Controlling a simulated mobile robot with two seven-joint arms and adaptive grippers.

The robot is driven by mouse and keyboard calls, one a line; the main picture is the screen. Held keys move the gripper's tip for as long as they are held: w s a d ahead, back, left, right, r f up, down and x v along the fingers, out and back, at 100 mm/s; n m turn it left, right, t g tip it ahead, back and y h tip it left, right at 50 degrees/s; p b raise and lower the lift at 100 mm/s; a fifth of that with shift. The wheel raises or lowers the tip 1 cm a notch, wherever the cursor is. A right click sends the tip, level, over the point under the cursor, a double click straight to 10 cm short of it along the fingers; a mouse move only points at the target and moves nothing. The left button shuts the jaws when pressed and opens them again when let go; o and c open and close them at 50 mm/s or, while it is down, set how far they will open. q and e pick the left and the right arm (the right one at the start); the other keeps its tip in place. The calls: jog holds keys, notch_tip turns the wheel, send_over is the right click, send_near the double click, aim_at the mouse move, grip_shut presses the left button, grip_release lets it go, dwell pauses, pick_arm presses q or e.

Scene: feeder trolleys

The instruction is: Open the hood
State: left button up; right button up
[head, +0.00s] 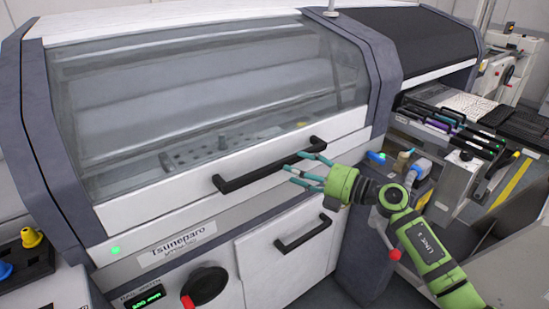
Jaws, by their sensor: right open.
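The hood (210,85) is a large curved cover with a clear window in a white and grey machine. It is down, with its lower white edge resting against the machine front. A long black handle (268,167) runs along that lower edge. My right gripper (300,172), with teal fingers on a green arm, is open near the right end of the handle. Its fingers point left towards the bar, and I cannot tell whether they touch it. My left gripper is not in view.
Below the hood are a smaller black handle (303,235) on a white door, a black knob (204,286) with a red mark, and a green display. Feeder trolleys with several feeders (455,130) stand at the right. Yellow and blue knobs sit at the lower left.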

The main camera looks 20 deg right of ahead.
aim_at(283, 163)
jog(key=x, duration=0.5)
jog(key=shift+s+r+p, duration=0.1)
jog(key=shift+s+p, duration=0.05)
jog(key=shift+p, duration=0.25)
jog(key=shift+w+a, duration=0.2)
grip_shut()
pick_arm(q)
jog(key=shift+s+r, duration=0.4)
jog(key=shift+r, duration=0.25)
